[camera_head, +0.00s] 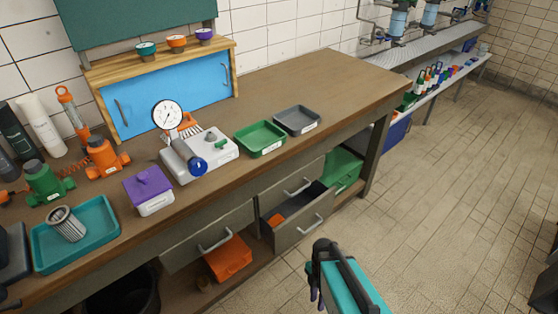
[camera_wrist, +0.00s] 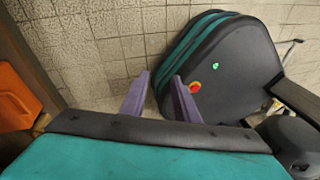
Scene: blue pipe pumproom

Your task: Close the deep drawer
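The deep drawer (camera_head: 303,231) is the lower drawer under the right part of the workbench. It is pulled open, with its dark inside and a small orange item (camera_head: 276,220) showing. Its front carries a pale bar handle (camera_head: 311,225). My gripper (camera_head: 314,288) is in front of the bench, below and right of the drawer front in the picture, apart from the handle. The wrist view shows its two purple fingers (camera_wrist: 160,77) spread apart with nothing between them. The drawer handle does not show in the wrist view.
A shallower drawer (camera_head: 290,183) sits just above, and another drawer (camera_head: 208,238) is to the left. An orange box (camera_head: 229,258) stands on the lower shelf. A green bin (camera_head: 343,169) is right of the drawer. The tiled floor (camera_head: 450,200) to the right is clear.

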